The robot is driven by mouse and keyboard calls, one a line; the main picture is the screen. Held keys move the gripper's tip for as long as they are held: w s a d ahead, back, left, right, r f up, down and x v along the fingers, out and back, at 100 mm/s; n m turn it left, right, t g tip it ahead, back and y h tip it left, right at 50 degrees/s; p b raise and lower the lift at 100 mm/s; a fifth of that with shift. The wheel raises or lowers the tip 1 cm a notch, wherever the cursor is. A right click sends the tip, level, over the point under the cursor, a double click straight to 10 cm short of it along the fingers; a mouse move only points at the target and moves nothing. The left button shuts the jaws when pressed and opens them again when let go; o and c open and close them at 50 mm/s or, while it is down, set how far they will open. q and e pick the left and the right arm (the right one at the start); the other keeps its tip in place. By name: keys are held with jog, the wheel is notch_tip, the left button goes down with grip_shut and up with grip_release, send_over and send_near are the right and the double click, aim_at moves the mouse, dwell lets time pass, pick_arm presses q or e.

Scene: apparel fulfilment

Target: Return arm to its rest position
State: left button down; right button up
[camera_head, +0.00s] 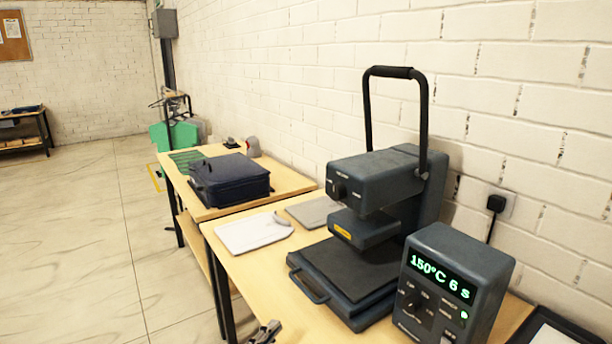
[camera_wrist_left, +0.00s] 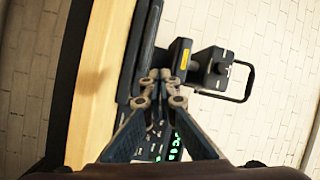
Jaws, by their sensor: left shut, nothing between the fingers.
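My left gripper (camera_head: 264,333) shows at the bottom edge of the head view, just off the front edge of the near table (camera_head: 228,258). It is shut and empty. In the left wrist view its fingers (camera_wrist_left: 158,76) meet at the tips, with the heat press and its control box behind them. The rest of my left arm is out of the head view. My right gripper is not in view.
The heat press (camera_head: 375,185) stands on the near table with its handle up. Its control box (camera_head: 455,283) reads 150°C 6 s. A white folded item (camera_head: 252,233) lies nearby. The floor (camera_head: 70,240) at left is clear.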

pick_arm(q)
jog(key=s+a+f+n+g+y, duration=0.3)
jog(key=s+a+f+n+y, duration=0.4)
jog(key=s+a+n+y, duration=0.45)
jog(key=s+a+f+n+g+h, duration=0.1)
jog(key=s+f+n+g, duration=0.3)
jog(key=s, duration=0.7)
jog(key=s+f+n+g+h, duration=0.1)
jog(key=s+f+n+g, duration=0.3)
jog(key=s, duration=0.7)
notch_tip(320, 180, down, 23)
jog(key=s+m+g, duration=0.1)
jog(key=s+g, duration=0.1)
jog(key=g, duration=0.1)
jog(key=s+a+f, duration=0.3)
jog(key=s+f, duration=1.4)
jog(key=shift+s+f+g, duration=0.3)
jog(key=shift+s+g, duration=0.1)
